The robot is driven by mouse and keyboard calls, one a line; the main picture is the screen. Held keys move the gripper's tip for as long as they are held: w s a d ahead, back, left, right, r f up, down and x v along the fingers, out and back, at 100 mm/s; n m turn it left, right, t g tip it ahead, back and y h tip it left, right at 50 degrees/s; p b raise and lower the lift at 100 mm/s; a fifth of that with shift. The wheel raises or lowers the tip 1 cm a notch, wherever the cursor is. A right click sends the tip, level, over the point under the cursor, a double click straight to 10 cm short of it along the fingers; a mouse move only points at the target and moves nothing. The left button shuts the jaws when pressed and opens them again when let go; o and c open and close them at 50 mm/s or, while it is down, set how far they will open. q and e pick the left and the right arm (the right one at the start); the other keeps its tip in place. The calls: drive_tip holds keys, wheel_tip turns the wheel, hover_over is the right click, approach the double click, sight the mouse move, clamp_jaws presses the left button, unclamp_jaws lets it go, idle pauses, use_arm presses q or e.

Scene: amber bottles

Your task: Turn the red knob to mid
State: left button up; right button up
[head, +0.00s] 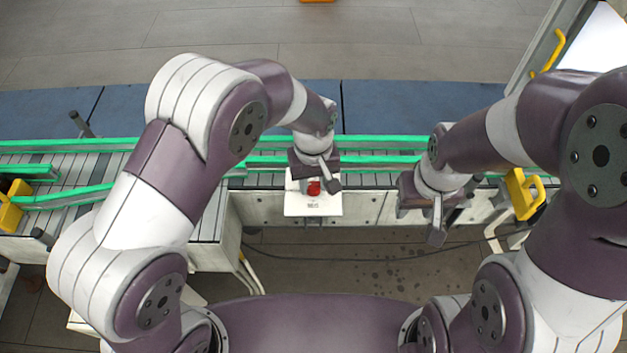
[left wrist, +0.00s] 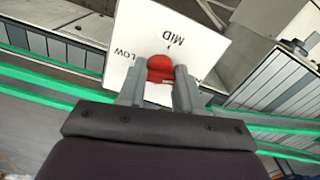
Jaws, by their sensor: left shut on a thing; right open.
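The red knob (head: 313,188) sits on a white panel (head: 312,208) at the front of the conveyor. It also shows in the left wrist view (left wrist: 161,66), where the panel (left wrist: 205,37) carries the printed words LOW and MID; part of the panel is hidden behind the fingers. My left gripper (head: 316,178) is over the panel, its two fingers on either side of the knob and shut on it. The knob's top end lies near the MID mark, but its exact pointing cannot be told. My right gripper (head: 420,220) is open and empty, to the right of the panel.
The conveyor with green rails (head: 385,140) runs across behind the panel. A yellow bracket (head: 523,193) is at the right, near my right arm, and another yellow part (head: 12,207) is at the far left.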

use_arm(q)
drive_tip(key=n, duration=0.4)
drive_tip(key=shift+w+d+r+n, duration=0.1)
drive_tip(key=shift+w+n, duration=0.1)
drive_tip(key=shift+n, duration=0.1)
drive_tip(key=n, duration=0.3)
drive_tip(key=shift+n+b, duration=0.3)
drive_tip(key=shift+n, duration=0.1)
drive_tip(key=n, duration=0.3)
drive_tip(key=shift+n, duration=2)
drive_tip(key=o, duration=1)
drive_tip(key=shift+o, duration=0.2)
drive_tip(key=shift+a, duration=0.2)
